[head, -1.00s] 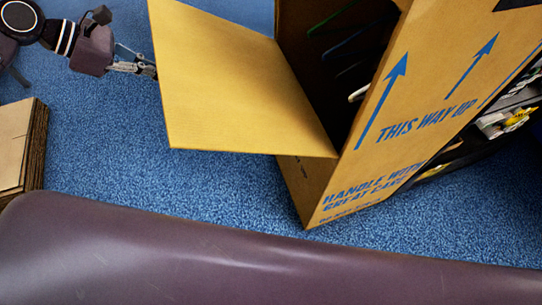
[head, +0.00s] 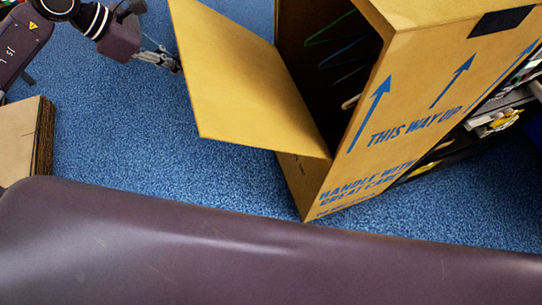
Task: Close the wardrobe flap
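The wardrobe carton (head: 405,115) stands upright at the upper right, with blue arrows and lettering on its side. Its flap (head: 250,90) is open and sticks out to the left. Through the opening, several hangers (head: 335,45) show in the dark inside. My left gripper (head: 174,65) is at the upper left, at the outer left side of the flap. Its fingertips are close to the flap's edge; whether they touch it, and whether they are open or shut, I cannot tell. My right gripper is not in view.
A stack of flat cardboard (head: 25,140) lies on the blue carpet (head: 110,140) at the left. A dark shelf with small goods (head: 500,120) stands behind the carton at the right. The carpet between stack and carton is clear.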

